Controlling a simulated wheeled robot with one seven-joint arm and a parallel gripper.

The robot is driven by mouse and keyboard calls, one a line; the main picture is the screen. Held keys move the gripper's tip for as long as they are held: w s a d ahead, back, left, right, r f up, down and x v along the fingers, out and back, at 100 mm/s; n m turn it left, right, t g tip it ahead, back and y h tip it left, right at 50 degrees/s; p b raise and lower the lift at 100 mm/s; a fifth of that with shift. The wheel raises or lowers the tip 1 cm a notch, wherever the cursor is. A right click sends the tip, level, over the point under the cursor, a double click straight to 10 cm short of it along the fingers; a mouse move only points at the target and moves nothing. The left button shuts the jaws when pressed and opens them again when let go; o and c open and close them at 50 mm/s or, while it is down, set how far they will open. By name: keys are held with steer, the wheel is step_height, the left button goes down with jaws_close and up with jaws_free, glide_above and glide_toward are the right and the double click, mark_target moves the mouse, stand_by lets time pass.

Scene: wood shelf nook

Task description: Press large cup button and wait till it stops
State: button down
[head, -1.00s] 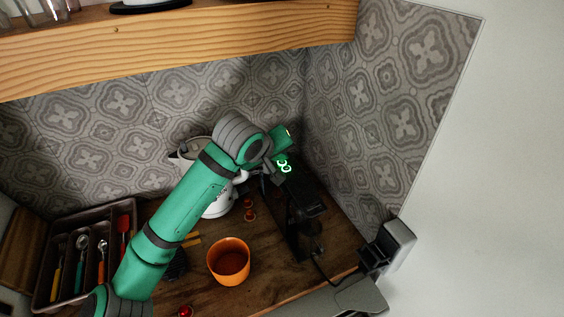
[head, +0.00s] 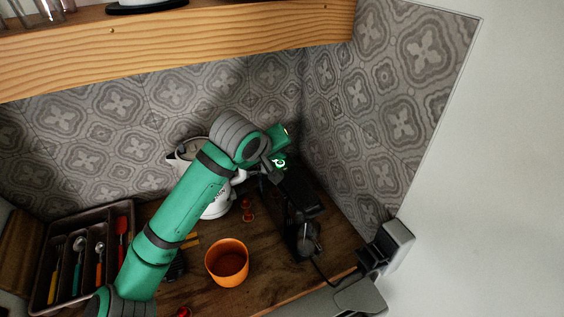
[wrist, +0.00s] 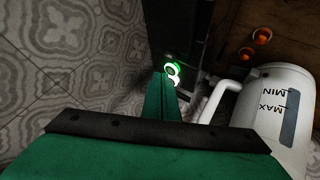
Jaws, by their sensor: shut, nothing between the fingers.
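The black coffee machine (head: 299,192) stands in the right corner of the counter, partly behind my arm. Its buttons (head: 281,163) show as a green glowing ring on top in the head view. In the wrist view the glowing rings (wrist: 173,73) sit just beyond my fingertips, which partly cover them. My gripper (wrist: 170,90) is shut and empty, with its tips at the buttons. I cannot tell whether they touch, or which ring is the large cup one.
A white kettle (head: 216,207) stands close to the machine, behind my arm. An orange cup (head: 227,264) is on the counter in front. A cutlery tray (head: 66,219) lies at the left. A wooden shelf (head: 200,45) hangs above. Small red-orange items (wrist: 262,36) lie near the kettle.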

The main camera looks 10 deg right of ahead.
mark_target(279, 168)
steer(key=shift+a+r, duration=0.2)
steer(key=shift+r, duration=0.15)
steer(key=shift+s, duration=0.1)
steer(key=shift+d, duration=0.1)
steer(key=shift+r, duration=2.55)
steer(key=shift+d, duration=0.15)
steer(key=shift+a, duration=0.25)
